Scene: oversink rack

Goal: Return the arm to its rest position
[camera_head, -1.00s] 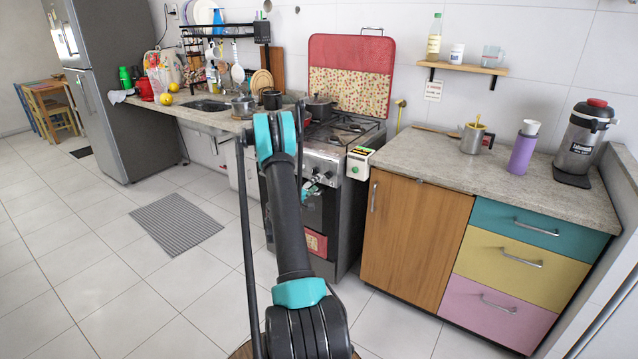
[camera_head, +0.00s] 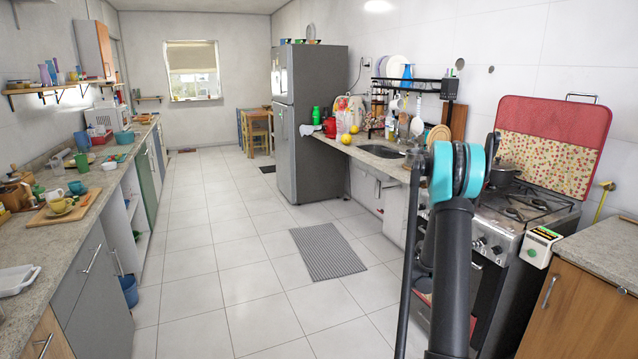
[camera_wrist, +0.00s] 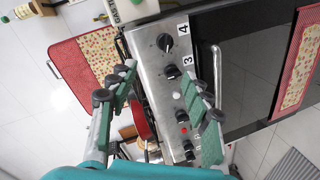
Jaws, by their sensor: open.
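My arm, black with teal joints, rises at the right of the head view in front of the stove (camera_head: 520,205). My gripper is hidden behind the arm there. In the wrist view my gripper (camera_wrist: 158,100) is open, its two green-padded fingers spread apart with nothing held between them. The stove's steel front panel (camera_wrist: 150,55) with black knobs shows behind and between the fingers. The black oven door (camera_wrist: 245,75) lies to the right of them. I cannot tell how far the fingertips are from the panel.
The sink counter (camera_head: 345,148) runs back from the stove towards the fridge (camera_head: 312,120). A wooden-door cabinet (camera_head: 575,315) stands at the right. A cluttered counter (camera_head: 75,215) lines the left wall. Open tiled floor with a grey mat (camera_head: 328,254) lies between.

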